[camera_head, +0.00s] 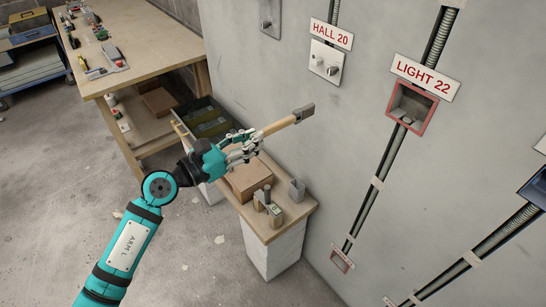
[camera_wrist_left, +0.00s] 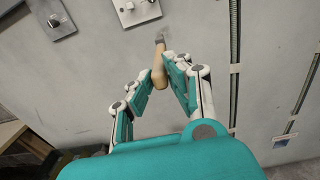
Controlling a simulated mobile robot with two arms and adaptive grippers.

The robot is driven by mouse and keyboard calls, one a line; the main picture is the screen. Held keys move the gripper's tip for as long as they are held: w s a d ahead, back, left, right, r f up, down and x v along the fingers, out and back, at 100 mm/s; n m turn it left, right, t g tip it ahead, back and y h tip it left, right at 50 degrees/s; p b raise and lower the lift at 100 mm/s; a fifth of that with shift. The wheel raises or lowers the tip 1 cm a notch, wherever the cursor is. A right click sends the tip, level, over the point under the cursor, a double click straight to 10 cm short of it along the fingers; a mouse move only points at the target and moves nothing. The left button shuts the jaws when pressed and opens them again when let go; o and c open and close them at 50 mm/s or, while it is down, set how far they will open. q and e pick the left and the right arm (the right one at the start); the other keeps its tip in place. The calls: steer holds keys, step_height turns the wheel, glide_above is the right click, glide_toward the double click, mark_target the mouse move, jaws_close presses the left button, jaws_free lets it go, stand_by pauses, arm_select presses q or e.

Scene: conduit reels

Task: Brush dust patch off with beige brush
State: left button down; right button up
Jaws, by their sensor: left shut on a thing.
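My left gripper (camera_head: 246,146) is shut on the handle of the beige brush (camera_head: 278,126). The brush points up and to the right, toward the grey wall, and its dark grey head (camera_head: 304,113) is at the far end. In the left wrist view the brush (camera_wrist_left: 159,62) stands out between the fingers of the gripper (camera_wrist_left: 161,75), its head close in front of the wall. I cannot tell whether the head touches the wall. My right gripper is not in view.
A HALL 20 plate (camera_head: 331,35) sits above a switch panel (camera_head: 326,62). A LIGHT 22 plate (camera_head: 425,77) sits above a red-framed box (camera_head: 411,107). Conduits run down the wall. A small bench (camera_head: 282,230) with a cardboard box (camera_head: 249,178) stands below the gripper; a workbench (camera_head: 135,62) stands behind.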

arm_select(q)
steer(key=w+d, duration=0.3)
steer(key=w, duration=0.2)
steer(key=shift+d+r, duration=0.3)
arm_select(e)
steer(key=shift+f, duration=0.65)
arm_select(q)
steer(key=shift+w+d, duration=0.4)
steer(key=shift+d, duration=0.1)
stand_by(0.4)
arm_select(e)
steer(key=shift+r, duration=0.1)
